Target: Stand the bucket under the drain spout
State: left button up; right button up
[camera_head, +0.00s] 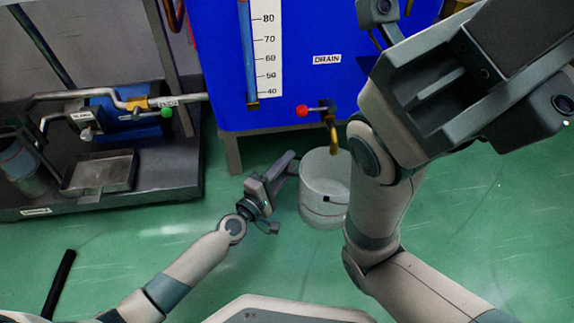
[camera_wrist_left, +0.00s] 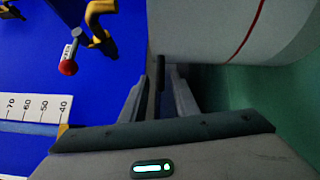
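The bucket (camera_head: 324,180) is a pale, translucent cylinder standing on the green floor. In the left wrist view, its side (camera_wrist_left: 215,30) with a red line fills the top right. The brass drain spout (camera_head: 331,138), with a red-knobbed valve, points down over the bucket's far rim in the head view; the exact alignment is hard to tell. It also shows in the left wrist view (camera_wrist_left: 98,22). My left gripper (camera_head: 294,162) is beside the bucket's left side, fingers apart. Between its fingertips (camera_wrist_left: 160,80) is a dark upright piece (camera_wrist_left: 160,72) at the bucket; no firm hold is visible.
The blue tank (camera_head: 290,85) with a level scale and DRAIN label stands behind the bucket. A grey skid (camera_head: 150,170) with pipes and a metal tray (camera_head: 99,172) is at left. My right arm (camera_head: 380,220) fills the right side. Floor in front is mostly clear.

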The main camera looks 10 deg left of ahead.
pick_arm(q)
jog(key=shift+r, duration=0.15)
jog(key=shift+s+a, duration=0.3)
jog(key=shift+s, duration=0.25)
jog(key=v, duration=1)
jog(key=shift+s+a+p, duration=0.15)
jog(key=shift+s+p, duration=0.15)
jog(key=shift+s, duration=0.05)
